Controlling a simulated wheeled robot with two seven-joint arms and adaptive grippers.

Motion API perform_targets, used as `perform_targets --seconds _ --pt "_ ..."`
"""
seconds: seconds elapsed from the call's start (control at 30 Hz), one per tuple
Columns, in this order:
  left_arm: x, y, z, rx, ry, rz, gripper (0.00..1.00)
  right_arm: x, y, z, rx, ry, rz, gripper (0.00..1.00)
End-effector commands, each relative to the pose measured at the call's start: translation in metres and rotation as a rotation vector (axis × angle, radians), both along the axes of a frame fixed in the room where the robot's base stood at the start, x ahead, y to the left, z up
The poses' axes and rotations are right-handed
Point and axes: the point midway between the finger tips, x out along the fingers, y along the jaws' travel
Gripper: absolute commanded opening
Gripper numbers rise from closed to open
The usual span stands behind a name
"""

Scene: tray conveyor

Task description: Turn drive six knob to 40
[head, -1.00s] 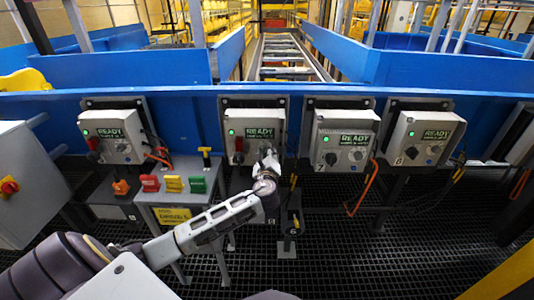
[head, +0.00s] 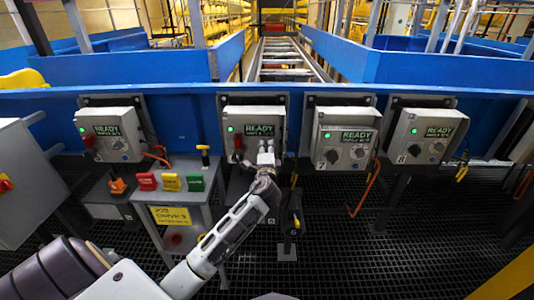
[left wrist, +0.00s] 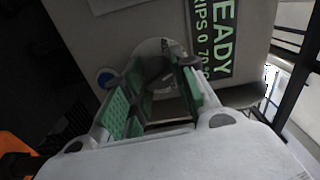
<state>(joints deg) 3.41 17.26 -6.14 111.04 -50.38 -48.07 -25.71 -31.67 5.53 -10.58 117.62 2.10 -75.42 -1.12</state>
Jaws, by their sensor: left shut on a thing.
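The drive box (head: 253,112) behind my left gripper stands just left of the box numbered 7. Its green light is lit, its label reads READY, and a red switch handle (head: 237,143) is on its left. My left gripper (head: 266,152) is at the lower right of its face, shut on the knob. In the left wrist view, the green-padded fingers (left wrist: 160,85) reach to either side of the knob (left wrist: 156,72), beside the READY label (left wrist: 215,40). The knob's pointer and scale are mostly hidden. My right gripper is not in view.
Similar boxes stand at the left (head: 110,123), and at the right as box 7 (head: 345,120) and box 8 (head: 428,117). A small grey stand (head: 180,205) with red, yellow and green blocks is left of my forearm. A blue rail (head: 190,103) runs behind.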

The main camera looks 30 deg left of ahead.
Motion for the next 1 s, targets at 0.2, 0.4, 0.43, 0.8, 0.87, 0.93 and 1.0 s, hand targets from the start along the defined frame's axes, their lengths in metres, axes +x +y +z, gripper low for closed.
perform_targets --seconds 0.2,0.4,0.43,0.8,0.87,0.93,1.0 --pt "0.0 0.0 -0.004 -0.174 -0.102 0.003 0.04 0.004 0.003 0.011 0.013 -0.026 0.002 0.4" --pt "0.0 0.0 -0.003 -0.327 -0.194 0.002 0.04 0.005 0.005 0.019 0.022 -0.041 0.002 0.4" --pt "0.0 0.0 -0.003 -0.349 -0.208 0.002 0.04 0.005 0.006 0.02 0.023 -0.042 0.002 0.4" --pt "0.0 0.0 -0.003 -0.561 -0.338 0.002 0.03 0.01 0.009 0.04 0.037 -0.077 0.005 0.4" --pt "0.0 0.0 -0.002 -0.582 -0.351 0.002 0.03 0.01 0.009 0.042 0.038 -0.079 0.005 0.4" --pt "0.0 0.0 -0.002 -0.6 -0.362 0.001 0.03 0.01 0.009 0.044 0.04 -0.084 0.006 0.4" --pt "0.0 0.0 -0.002 -0.613 -0.37 0.001 0.03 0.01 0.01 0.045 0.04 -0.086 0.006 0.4"
